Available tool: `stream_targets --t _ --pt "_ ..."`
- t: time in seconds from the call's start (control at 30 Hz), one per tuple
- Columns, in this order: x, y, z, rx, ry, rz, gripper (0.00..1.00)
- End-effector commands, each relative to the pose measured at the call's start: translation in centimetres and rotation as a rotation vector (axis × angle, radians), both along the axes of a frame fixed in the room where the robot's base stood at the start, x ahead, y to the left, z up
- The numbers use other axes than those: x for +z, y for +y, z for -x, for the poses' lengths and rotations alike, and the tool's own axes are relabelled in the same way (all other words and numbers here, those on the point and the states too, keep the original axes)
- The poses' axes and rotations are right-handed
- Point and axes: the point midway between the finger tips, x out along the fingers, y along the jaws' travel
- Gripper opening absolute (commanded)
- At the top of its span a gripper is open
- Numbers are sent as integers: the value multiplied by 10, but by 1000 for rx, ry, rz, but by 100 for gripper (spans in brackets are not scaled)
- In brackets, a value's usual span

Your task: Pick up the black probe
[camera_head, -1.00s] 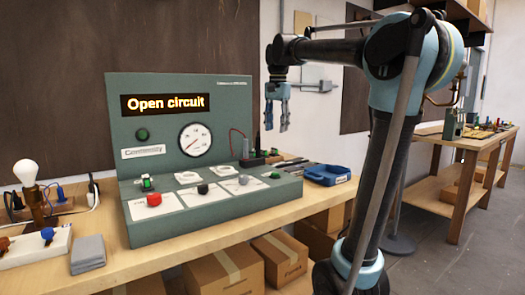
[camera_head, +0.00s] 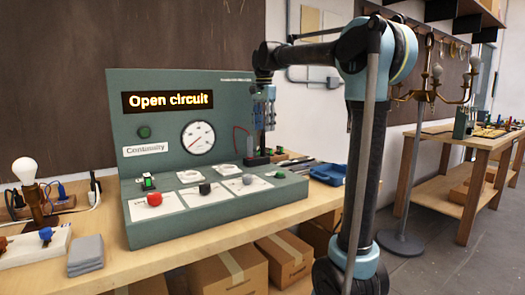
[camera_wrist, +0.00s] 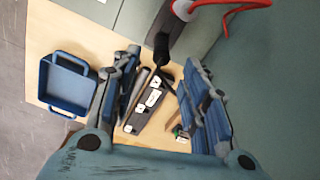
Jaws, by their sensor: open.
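The black probe (camera_wrist: 161,46) shows in the wrist view near the top middle, beyond my fingertips and roughly between them. It is dark and seen nearly end-on, so its lower part is unclear. My gripper (camera_wrist: 160,68) is open, with a blue-padded finger on each side and nothing held. In the head view my gripper (camera_head: 264,122) points down over the bench, at the right end of the green test panel (camera_head: 232,115). There it hides the probe. A grey and red probe (camera_wrist: 182,9) with a red lead stands close to the black one.
A dark block (camera_wrist: 146,104) with white labels lies on the bench below my fingers. Long grey and dark tools lie next to it. A blue tray (camera_wrist: 66,84) is to the left in the wrist view. The green panel stands close by at the upper right.

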Motion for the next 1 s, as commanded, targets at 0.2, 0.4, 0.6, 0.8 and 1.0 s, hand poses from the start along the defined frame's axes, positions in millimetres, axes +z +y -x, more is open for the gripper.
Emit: stream_targets --t 0.2,0.4,0.6,0.8,1.0 --pt "-33 -1 0 -1 0 0 41" --pt "-45 -1 0 0 0 0 41" --pt "-64 2 2 0 0 0 41" --pt "-89 4 4 0 0 0 41" --pt "-97 4 4 0 0 0 41"
